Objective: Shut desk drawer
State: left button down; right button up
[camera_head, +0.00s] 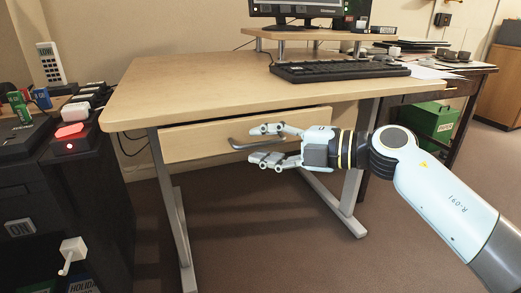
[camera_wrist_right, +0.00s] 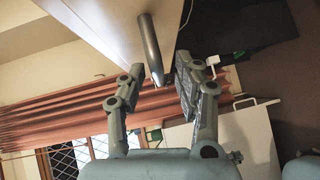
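The desk drawer (camera_head: 195,143) has a pale wood front under the desk top (camera_head: 190,85), with a dark gap along its upper edge. How far it stands out is hard to tell. Its grey bar handle (camera_head: 240,145) shows at the middle of the front. My right gripper (camera_head: 266,145) is open at the handle, its two fingers apart above and below the bar. In the right wrist view the handle (camera_wrist_right: 150,50) lies between the open fingers, near their tips; I cannot tell whether they touch it. My left gripper is not in view.
A keyboard (camera_head: 335,70) and a monitor on a riser stand on the desk. Grey metal legs (camera_head: 174,210) hold it up. A dark cabinet with a red button (camera_head: 70,131) stands at the left, and a green box (camera_head: 432,121) at the right. The floor in front is clear.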

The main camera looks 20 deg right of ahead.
jog(key=shift+w+a, duration=0.25)
jog(key=shift+a, duration=0.05)
grip_shut()
jog(key=shift+w, duration=0.1)
